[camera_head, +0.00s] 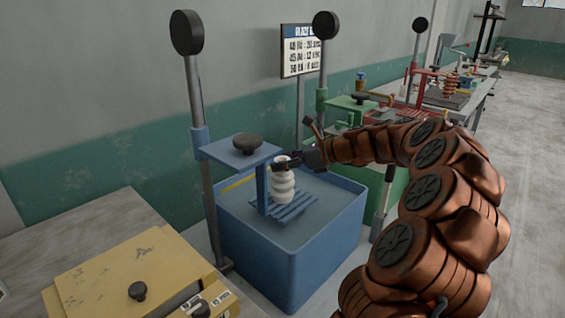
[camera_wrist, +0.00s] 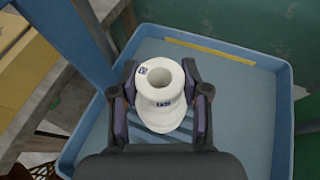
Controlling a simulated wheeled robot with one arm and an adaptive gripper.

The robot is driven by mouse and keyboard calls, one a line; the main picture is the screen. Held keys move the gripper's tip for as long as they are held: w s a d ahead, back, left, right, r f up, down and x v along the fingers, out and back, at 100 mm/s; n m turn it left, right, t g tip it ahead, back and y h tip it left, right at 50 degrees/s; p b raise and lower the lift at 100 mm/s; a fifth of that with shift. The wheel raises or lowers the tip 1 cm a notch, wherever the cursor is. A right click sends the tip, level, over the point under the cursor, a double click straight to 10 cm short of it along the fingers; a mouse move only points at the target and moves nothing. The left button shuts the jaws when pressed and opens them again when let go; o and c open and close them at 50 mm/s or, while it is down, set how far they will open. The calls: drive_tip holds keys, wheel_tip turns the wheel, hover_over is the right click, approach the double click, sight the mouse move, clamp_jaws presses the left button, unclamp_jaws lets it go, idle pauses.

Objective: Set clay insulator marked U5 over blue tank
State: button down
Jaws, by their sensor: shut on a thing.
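The white ribbed clay insulator (camera_head: 283,184) stands upright at the blue tank, over the blue slatted rack. It also shows in the wrist view (camera_wrist: 160,85), with small dark labels on its rim and side that are too small to read surely. My gripper (camera_head: 287,162) is shut on the insulator, with one finger on each side of it in the wrist view (camera_wrist: 160,108). The blue tank (camera_head: 290,262) is open-topped, and the slatted rack (camera_head: 293,208) hangs from a blue post inside its rim. Whether the insulator's base touches the slats cannot be told.
A blue lid-like plate (camera_head: 238,151) with a dark knob stands beside the insulator on the rack's post. A grey lever post (camera_head: 200,105) rises at the tank's left. A yellow box (camera_head: 130,275) is at front left.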

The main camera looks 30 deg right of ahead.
drive_tip(key=c, duration=0.6)
unclamp_jaws()
drive_tip(key=shift+f, duration=0.15)
drive_tip(key=shift+o, duration=0.2)
drive_tip(key=shift+s+d+r, duration=0.2)
drive_tip(key=shift+s+r, duration=0.1)
drive_tip(key=v, duration=1.1)
drive_tip(key=shift+s+b, duration=0.2)
drive_tip(key=shift+b, duration=0.1)
